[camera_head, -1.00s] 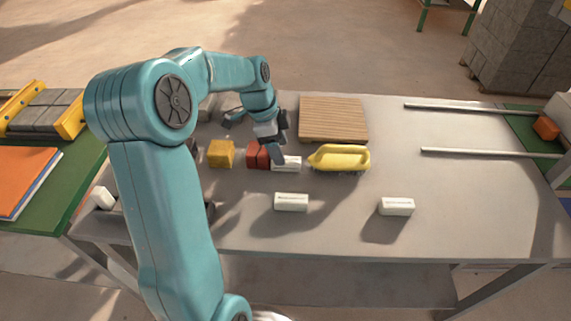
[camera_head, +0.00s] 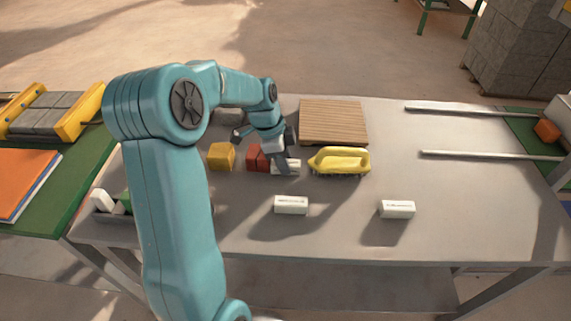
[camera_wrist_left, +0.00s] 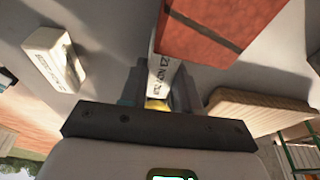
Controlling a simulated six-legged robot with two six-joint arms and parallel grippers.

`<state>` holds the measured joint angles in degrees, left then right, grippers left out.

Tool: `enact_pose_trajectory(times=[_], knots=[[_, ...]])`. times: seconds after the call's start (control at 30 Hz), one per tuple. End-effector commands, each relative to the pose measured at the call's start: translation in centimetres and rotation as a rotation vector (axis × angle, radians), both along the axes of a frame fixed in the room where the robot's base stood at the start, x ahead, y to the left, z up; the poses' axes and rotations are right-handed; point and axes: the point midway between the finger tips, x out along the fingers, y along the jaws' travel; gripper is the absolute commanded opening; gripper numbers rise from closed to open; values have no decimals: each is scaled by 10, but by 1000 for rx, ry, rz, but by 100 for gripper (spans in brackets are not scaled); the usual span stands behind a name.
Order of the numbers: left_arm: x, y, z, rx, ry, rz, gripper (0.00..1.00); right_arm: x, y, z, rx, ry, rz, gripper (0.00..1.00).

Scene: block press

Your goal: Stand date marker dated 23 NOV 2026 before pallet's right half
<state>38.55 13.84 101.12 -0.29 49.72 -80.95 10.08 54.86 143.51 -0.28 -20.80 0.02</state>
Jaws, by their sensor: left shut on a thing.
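My left gripper (camera_head: 288,168) is shut on a small white date marker (camera_head: 294,163), just right of the red block and low over the table. In the left wrist view the held marker (camera_wrist_left: 160,68) shows between the fingers (camera_wrist_left: 155,92); its print seems to read 23 NOV, the rest being hard to make out. The slatted wooden pallet (camera_head: 333,122) lies flat behind the gripper, to its right. Two other white markers, one at front centre (camera_head: 291,205) and one at front right (camera_head: 397,209), lie apart on the table. My right gripper is not in view.
A yellow-handled brush (camera_head: 340,160) lies in front of the pallet. A red block (camera_head: 257,158) and a yellow block (camera_head: 221,157) stand left of the held marker. Two metal rails (camera_head: 490,155) run at the right. The table's front right is mostly clear.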

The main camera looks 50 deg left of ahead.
Motion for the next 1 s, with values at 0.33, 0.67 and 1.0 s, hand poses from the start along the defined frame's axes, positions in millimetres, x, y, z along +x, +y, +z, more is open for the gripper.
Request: enact_pose_trajectory(times=[0.33,0.67,1.0], knots=[[1,0,26,2,-3,0,0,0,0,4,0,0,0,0],[1,1,108,4,-5,0,0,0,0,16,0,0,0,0],[1,0,186,1,-2,-1,0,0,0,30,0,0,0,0]])
